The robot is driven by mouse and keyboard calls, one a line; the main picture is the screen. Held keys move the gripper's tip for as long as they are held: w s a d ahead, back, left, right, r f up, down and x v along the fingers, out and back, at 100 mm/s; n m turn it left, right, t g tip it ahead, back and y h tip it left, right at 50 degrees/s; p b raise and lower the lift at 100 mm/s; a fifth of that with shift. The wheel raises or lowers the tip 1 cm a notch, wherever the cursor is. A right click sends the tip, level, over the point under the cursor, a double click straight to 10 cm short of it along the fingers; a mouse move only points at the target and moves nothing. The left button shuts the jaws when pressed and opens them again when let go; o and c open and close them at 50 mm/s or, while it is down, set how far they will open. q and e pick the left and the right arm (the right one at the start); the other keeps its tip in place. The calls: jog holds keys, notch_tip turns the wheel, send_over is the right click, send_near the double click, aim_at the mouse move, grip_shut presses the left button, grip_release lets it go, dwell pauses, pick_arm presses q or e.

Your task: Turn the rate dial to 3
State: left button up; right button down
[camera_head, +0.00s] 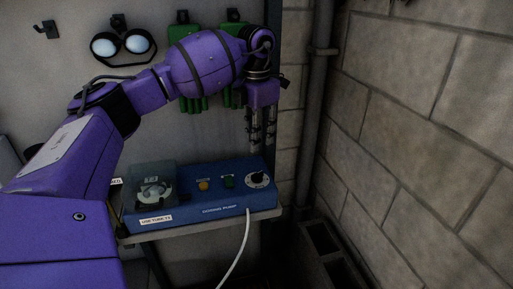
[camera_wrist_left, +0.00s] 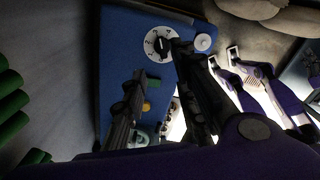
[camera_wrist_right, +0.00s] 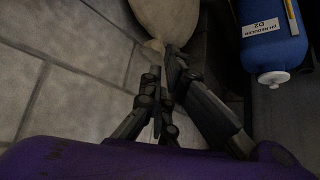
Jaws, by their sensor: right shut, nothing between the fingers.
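The rate dial (camera_head: 258,179) is a white disc with a black knob at the right end of the blue dosing pump (camera_head: 190,212). It also shows in the left wrist view (camera_wrist_left: 158,45), with numbers around the knob; I cannot tell which number it points to. My left gripper (camera_head: 262,149) points down above the dial, with its fingers apart and nothing between them. In the left wrist view (camera_wrist_left: 160,58) one fingertip overlaps the dial's edge; contact is not clear. My right gripper (camera_wrist_right: 164,62) is shut and empty, away from the pump.
The pump stands on a narrow shelf (camera_head: 190,232), with a yellow button (camera_head: 203,185), a green switch (camera_head: 228,181) and a white hose (camera_head: 239,250). Green gloves (camera_head: 192,103) and goggles (camera_head: 123,46) hang behind. A block wall (camera_head: 400,130) stands right. A blue bottle (camera_wrist_right: 268,40) and a sack (camera_wrist_right: 165,18) lie near my right gripper.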

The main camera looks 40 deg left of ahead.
aim_at(257, 173)
pick_arm(q)
jog(key=shift+r, duration=0.25)
